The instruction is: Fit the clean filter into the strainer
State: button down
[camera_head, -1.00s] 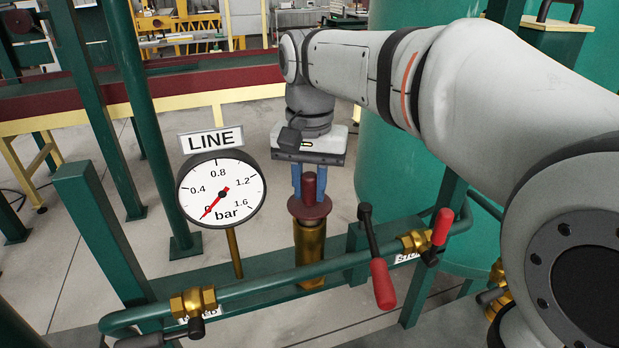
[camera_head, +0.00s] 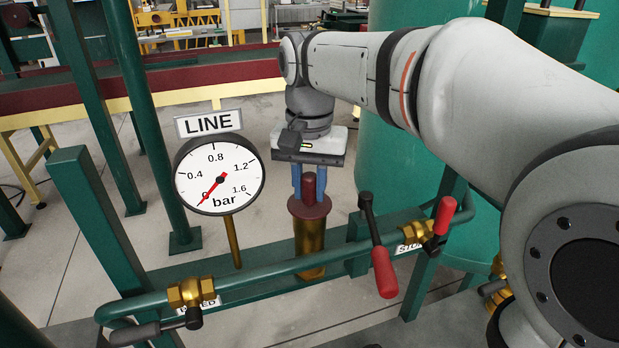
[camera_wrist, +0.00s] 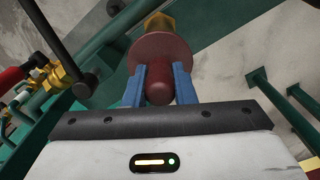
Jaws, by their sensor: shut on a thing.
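The filter's dark red round cap and upright knob (camera_head: 309,206) show in the head view below my arm. My gripper (camera_head: 309,183) has its two blue fingers shut on the knob from either side. The wrist view shows the same knob (camera_wrist: 158,88) between the fingers, with the wide red flange beyond it and brass behind that. A gold-brown upright cylinder (camera_head: 310,238) is directly under the flange and reaches down to the green pipe. I cannot tell where filter ends and strainer begins, or how deep the filter sits.
A green pipe (camera_head: 255,277) crosses in front, with brass valves (camera_head: 192,292) at the left and right. A lever with a red grip (camera_head: 383,270) stands close right of the cylinder. The LINE gauge (camera_head: 219,174), reading near zero, stands left. A green tank (camera_head: 400,170) is behind.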

jog(key=shift+f, duration=0.15)
jog(key=c, duration=1.1)
grip_release()
notch_tip(320, 180, up, 8)
jog(key=shift+f, duration=0.1)
